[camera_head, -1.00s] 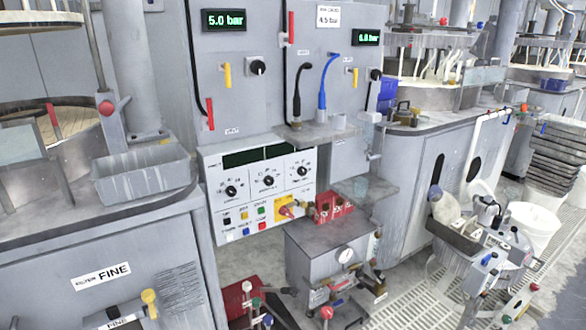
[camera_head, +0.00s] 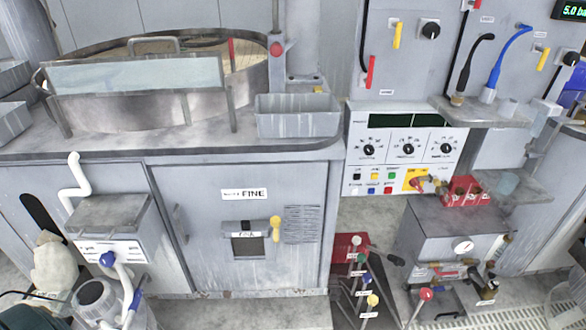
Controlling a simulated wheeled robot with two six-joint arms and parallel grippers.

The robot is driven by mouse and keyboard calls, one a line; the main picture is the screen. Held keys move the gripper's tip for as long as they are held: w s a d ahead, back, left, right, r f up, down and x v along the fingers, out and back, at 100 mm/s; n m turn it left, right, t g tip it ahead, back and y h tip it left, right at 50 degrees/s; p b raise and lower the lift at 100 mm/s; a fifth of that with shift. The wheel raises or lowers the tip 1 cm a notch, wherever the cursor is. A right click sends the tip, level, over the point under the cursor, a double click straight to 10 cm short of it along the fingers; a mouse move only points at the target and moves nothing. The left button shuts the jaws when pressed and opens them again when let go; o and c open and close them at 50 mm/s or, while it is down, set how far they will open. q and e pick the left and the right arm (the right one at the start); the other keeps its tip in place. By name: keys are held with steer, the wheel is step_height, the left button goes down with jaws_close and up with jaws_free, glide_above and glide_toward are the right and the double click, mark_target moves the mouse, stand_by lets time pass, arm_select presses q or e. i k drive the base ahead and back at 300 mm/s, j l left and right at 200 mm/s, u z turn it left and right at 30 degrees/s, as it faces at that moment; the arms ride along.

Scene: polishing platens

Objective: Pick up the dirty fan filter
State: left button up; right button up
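A grey cabinet front (camera_head: 205,265) labelled FINE stands left of the middle. On it is a small framed panel (camera_head: 249,246) with a dark square centre and its own small label. A yellow-headed knob (camera_head: 276,229) sits at its right. A louvred vent (camera_head: 302,224) is just right of the knob. No loose filter stands out, and I cannot tell which part is the dirty fan filter. Neither of my grippers is in view.
A round steel basin (camera_head: 150,105) and a grey tray (camera_head: 298,122) stand on the worktop. A control panel (camera_head: 404,160) is right. Colour-topped levers (camera_head: 362,270) and a grey metal box (camera_head: 452,235) stand low right. A white-piped unit (camera_head: 110,215) is left.

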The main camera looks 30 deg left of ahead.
mark_target(247, 241)
steer(key=u, duration=1.2)
